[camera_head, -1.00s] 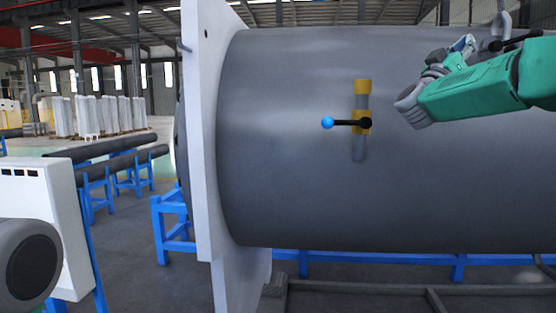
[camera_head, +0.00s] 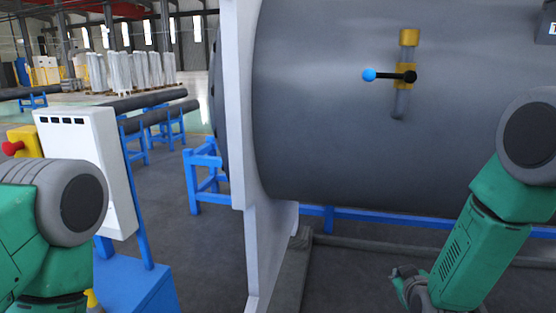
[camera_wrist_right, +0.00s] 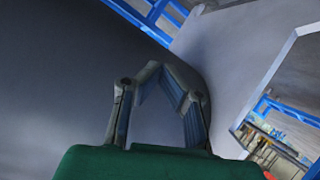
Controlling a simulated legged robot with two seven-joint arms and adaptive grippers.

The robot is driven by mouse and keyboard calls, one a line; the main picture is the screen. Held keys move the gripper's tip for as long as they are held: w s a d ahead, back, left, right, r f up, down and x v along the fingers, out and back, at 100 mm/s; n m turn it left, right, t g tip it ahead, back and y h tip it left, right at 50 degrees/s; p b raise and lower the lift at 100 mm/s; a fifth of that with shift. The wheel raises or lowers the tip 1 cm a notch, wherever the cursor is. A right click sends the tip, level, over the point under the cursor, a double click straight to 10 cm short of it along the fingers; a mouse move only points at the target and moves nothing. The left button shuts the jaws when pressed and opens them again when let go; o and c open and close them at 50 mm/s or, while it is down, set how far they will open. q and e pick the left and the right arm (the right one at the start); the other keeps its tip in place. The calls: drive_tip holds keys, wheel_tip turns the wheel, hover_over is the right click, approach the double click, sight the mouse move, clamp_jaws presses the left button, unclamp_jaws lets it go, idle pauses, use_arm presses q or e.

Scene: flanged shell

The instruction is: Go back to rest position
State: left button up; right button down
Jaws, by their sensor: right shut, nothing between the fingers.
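My right gripper (camera_head: 402,275) hangs low at the bottom right of the head view, in front of the shell and partly cut off by the frame edge. In the right wrist view its fingers (camera_wrist_right: 158,80) lean together, with nothing held between them. The large grey flanged shell (camera_head: 330,130) lies on its side, its pale flange (camera_head: 238,110) at the left end. A lever with a blue knob (camera_head: 369,75) and a brass fitting (camera_head: 409,38) sits on the shell. My left arm shows at the left, but its gripper is out of view.
Blue stands (camera_head: 205,165) and dark pipes (camera_head: 150,100) are at the left. Open floor (camera_head: 200,250) lies between the box and the flange.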

drive_tip(key=s+a+f+g+y, duration=0.1)
drive_tip(key=s+f+g, duration=0.2)
drive_tip(key=s+f, duration=0.45)
drive_tip(key=s+a+f+g, duration=0.15)
drive_tip(key=s+f, duration=0.25)
drive_tip(key=s, duration=0.6)
drive_tip(key=s+d+f+m+g+y, duration=0.15)
drive_tip(key=s+g, duration=0.25)
drive_tip(key=s, duration=0.7)
drive_tip(key=s+a+f+m+g+h, duration=0.1)
drive_tip(key=s+f+g, duration=0.15)
drive_tip(key=s, duration=0.85)
use_arm(q)
wheel_tip(320, 180, down, 13)
drive_tip(key=b, duration=1.3)
drive_tip(key=shift+d, duration=0.15)
use_arm(e)
wheel_tip(320, 180, down, 13)
drive_tip(key=s+g, duration=0.1)
